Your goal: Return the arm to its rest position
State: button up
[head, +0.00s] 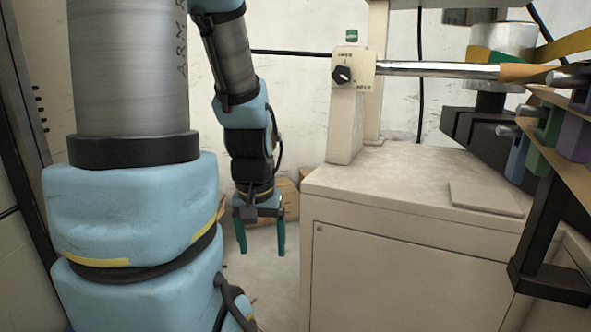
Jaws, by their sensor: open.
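My gripper (262,236) hangs at the end of my arm and points down, with its two green fingers apart and nothing between them. It is to the left of the beige machine cabinet (400,262), over the floor, and apart from the cabinet. My blue and grey arm fills the left of the head view, with the near link large in front and the wrist part farther back.
A post with a black knob (341,75) stands on the cabinet, with a shiny bar (440,69) running right. Coloured blocks (545,133) hang at the right. A flat plate (485,198) lies on the cabinet top. A cardboard box (288,198) is behind my gripper. Pale floor (264,275) shows below.

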notch_tip(320, 180, up, 20)
jog(key=p, duration=1.9)
jog(key=shift+r, duration=0.15)
